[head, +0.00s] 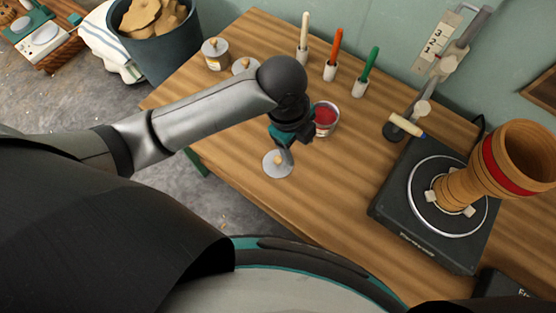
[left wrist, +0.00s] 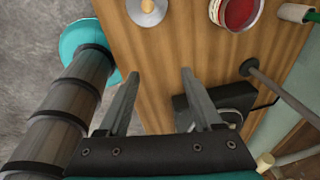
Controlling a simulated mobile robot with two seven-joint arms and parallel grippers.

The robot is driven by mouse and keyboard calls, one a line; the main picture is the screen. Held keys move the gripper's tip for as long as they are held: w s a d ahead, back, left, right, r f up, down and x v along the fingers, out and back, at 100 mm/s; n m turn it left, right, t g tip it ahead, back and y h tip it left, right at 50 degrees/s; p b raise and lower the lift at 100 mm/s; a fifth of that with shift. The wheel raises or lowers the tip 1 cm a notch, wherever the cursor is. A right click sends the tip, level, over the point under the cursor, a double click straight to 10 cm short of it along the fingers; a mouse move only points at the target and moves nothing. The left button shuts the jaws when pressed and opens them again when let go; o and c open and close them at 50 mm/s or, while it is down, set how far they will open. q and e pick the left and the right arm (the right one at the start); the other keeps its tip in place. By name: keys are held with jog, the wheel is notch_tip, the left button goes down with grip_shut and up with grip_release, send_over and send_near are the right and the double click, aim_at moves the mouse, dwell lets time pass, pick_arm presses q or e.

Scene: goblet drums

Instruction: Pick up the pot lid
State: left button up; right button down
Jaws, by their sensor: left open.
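The pot lid (head: 278,163), a flat grey disc with a small wooden knob, lies on the wooden table near its left edge. It also shows at the top of the left wrist view (left wrist: 146,10), cut off by the frame. An open pot of red paint (head: 325,118) stands just behind and right of it; this pot shows in the left wrist view too (left wrist: 238,14). My left gripper (head: 288,153) is above the lid in the head view and hides part of it. In the left wrist view its fingers (left wrist: 160,75) are apart with nothing between them. My right gripper is not in view.
Lidded pots (head: 215,54) stand at the table's back left. White, orange and green-handled tools (head: 336,55) stand in holders along the back. A turntable (head: 420,225) with a wooden goblet drum (head: 512,160) and a gauge stand (head: 440,75) occupy the right. The front middle table is clear.

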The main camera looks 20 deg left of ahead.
pick_arm(q)
jog(key=w+a+m+y, duration=0.2)
jog(key=a+m, duration=0.2)
jog(key=a, duration=0.1)
jog(key=b, duration=0.3)
send_over(278, 159)
jog(key=shift+g, duration=0.4)
jog(key=f, duration=1)
jog(key=shift+s+d+f, duration=0.1)
jog(key=shift+s+d, duration=0.1)
jog(key=shift+d, duration=0.15)
jog(key=f, duration=0.1)
jog(key=f+b, duration=0.1)
jog(key=f, duration=0.1)
jog(key=f+b, duration=0.1)
jog(key=shift+w+a+f, duration=0.15)
jog(key=shift+w+a, duration=0.05)
jog(key=shift+a, duration=0.15)
jog(key=shift+f+b, duration=0.3)
jog(key=shift+f, duration=0.15)
jog(key=c, duration=0.6)
grip_shut()
